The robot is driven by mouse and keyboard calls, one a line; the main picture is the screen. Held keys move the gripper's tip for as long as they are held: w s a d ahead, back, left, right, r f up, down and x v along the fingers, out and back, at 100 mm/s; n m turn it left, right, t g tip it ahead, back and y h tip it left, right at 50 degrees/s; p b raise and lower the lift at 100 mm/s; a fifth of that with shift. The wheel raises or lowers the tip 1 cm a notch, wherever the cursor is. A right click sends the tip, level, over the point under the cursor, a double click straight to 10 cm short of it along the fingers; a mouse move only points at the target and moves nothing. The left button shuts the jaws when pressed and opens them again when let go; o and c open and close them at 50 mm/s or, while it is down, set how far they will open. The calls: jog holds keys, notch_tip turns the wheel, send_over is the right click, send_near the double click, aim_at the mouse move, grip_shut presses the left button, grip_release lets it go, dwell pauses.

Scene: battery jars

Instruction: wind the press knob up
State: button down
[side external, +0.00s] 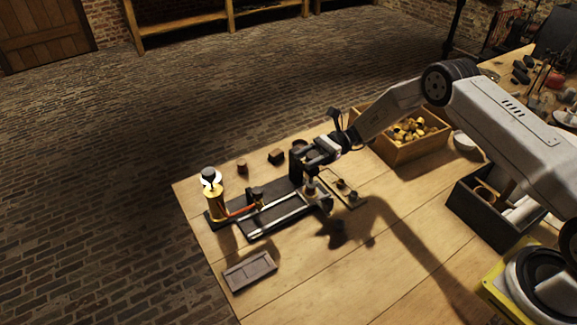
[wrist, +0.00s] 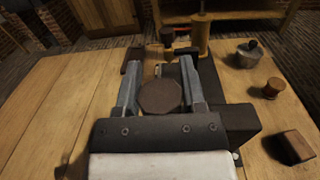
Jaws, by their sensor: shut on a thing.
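The press knob (wrist: 160,97) is a round brown disc, seen from above in the wrist view. It sits between the two fingers of my gripper (wrist: 159,78), which touch or nearly touch its sides; my gripper is shut on it. In the side view my gripper (side external: 308,160) is at the dark press (side external: 295,168), at the far right end of the black base (side external: 268,212). There the gripper hides the knob, so its height and turn cannot be told.
A brass cylinder (side external: 215,203) stands at the base's left end. Small brown blocks (side external: 276,156) lie behind the base. A grey tray (side external: 250,271) lies in front. A wooden crate (side external: 400,150) of brass parts and a dark box (side external: 490,215) stand at right.

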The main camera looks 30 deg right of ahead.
jog(key=shift+s+n+g+h, duration=0.15)
jog(key=shift+n+g, duration=0.5)
jog(key=shift+g, duration=0.45)
jog(key=shift+n+g+h, duration=0.15)
jog(key=shift+n+g, duration=0.5)
jog(key=shift+g, duration=0.45)
jog(key=shift+c, duration=0.9)
grip_release()
jog(key=shift+d, duration=0.1)
jog(key=v, duration=0.7)
jog(key=shift+d, duration=0.3)
jog(key=shift+r, duration=0.1)
